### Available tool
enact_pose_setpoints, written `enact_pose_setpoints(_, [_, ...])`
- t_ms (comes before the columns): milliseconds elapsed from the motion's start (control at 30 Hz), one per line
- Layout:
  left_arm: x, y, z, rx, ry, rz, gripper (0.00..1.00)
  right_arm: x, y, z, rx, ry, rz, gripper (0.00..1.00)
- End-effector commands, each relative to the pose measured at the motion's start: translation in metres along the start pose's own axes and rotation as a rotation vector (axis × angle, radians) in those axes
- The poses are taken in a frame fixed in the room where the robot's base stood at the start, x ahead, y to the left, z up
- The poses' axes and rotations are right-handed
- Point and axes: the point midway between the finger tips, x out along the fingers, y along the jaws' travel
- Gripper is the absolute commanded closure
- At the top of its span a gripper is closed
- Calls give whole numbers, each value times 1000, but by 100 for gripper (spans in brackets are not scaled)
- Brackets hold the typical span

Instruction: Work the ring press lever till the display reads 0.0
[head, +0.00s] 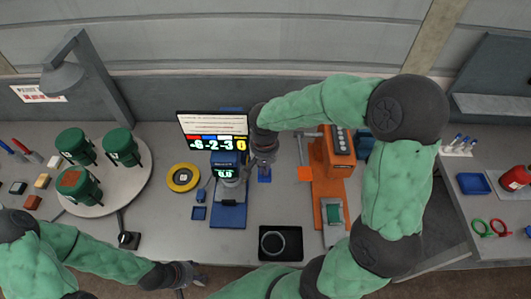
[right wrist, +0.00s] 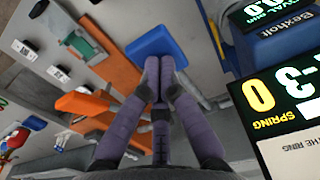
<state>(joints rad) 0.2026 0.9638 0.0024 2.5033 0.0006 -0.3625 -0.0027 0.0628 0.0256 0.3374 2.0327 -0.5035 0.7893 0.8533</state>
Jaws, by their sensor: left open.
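A blue press-like machine (head: 228,212) stands mid-bench. Its small display (head: 224,173) reads 0.0 in green; part of it also shows in the right wrist view (right wrist: 268,8). A larger screen (head: 212,128) behind it shows -6, -2, -3 and a yellow 0. An orange machine (head: 325,185) with a grey bar (head: 303,134) stands to the right. I cannot tell which machine carries the ring press lever. My right gripper (right wrist: 159,62) is shut, fingertips together with nothing visible between them, above a small blue block (head: 265,176). My left gripper (head: 200,277) is open and empty near the front edge.
A round turntable (head: 120,190) with green canisters is at left. A yellow ring (head: 183,178) lies left of the blue machine, and a black tray (head: 280,243) lies in front. A grey lamp (head: 62,78) overhangs the left. My right arm covers part of the right side.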

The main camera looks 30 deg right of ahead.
Motion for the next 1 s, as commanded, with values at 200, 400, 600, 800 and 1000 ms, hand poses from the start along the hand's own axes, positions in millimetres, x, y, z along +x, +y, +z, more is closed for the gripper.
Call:
enact_pose_setpoints(200, [-14, 5, 0, 0, 0, 0, 52, -21, 0, 0, 0, 0, -1, 100])
enact_pose_setpoints(400, [-25, 9, 1, 0, 0, 0, 52, -39, 0, 0, -1, 0, -1, 100])
enact_pose_setpoints(600, [-34, 12, 1, 0, 0, 0, 52, -54, 0, 0, 0, 1, -1, 100])
enact_pose_setpoints(800, [-37, 13, 1, 0, 0, 0, 52, -59, 0, 0, 0, 0, -1, 100])
enact_pose_setpoints(1000, [-36, 13, 1, 0, 0, 0, 52, -58, 0, 0, 0, 0, 0, 100])
